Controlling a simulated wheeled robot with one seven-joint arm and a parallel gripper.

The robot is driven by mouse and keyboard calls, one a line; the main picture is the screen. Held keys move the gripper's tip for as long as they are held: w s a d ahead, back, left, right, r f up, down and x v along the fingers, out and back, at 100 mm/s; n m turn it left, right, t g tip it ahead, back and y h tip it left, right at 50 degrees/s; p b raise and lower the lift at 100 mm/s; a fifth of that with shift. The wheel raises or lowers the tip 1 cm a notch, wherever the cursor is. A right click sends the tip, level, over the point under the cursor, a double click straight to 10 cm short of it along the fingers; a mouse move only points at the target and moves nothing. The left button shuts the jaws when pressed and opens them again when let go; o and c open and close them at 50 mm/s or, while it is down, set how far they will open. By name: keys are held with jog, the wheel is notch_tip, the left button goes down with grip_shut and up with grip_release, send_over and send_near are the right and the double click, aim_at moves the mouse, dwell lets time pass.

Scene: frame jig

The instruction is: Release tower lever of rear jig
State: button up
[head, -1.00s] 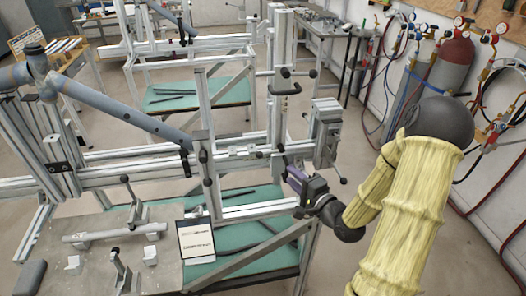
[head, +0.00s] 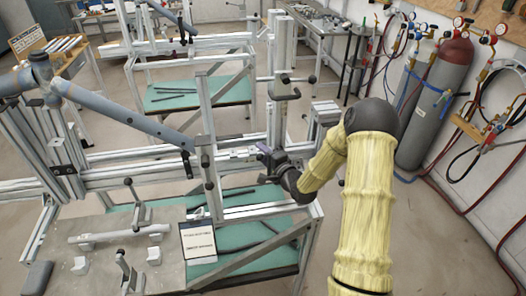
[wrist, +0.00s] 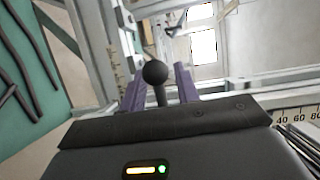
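My gripper (head: 262,150) is at the aluminium tower post (head: 276,118) of the near jig, just above the horizontal rail (head: 120,178). In the wrist view its two purple fingers stand apart, so my gripper (wrist: 160,88) is open. A lever with a round black knob (wrist: 155,72) shows between the fingers, its stem running down behind the gripper's dark edge. Contact between the fingers and the lever cannot be told. In the head view my gripper and wrist hide this lever. Other black handles (head: 284,90) are higher on the tower.
A grey tube (head: 120,115) is clamped across the jig at left. A bench plate (head: 110,250) with clamps and a printed card (head: 198,240) lies in front. A green shelf (head: 240,230) is below the rail. Gas cylinders (head: 437,100) and hoses stand along the right wall.

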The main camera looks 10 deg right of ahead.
jog(key=shift+w, duration=0.1)
grip_shut()
jog(key=shift+m, duration=0.3)
jog(key=shift+d+r+m+t+b, duration=0.25)
jog(key=shift+r+m+t, duration=0.4)
jog(key=shift+m, duration=0.8)
jog(key=shift+d+r+m+t+b, duration=0.3)
jog(key=shift+r+m+t, duration=0.4)
jog(key=shift+m, duration=0.8)
jog(key=shift+d+r+m+t+b, duration=0.25)
jog(key=shift+r+m+t, duration=0.4)
jog(key=shift+m, duration=0.8)
jog(key=shift+r, duration=0.2)
grip_release()
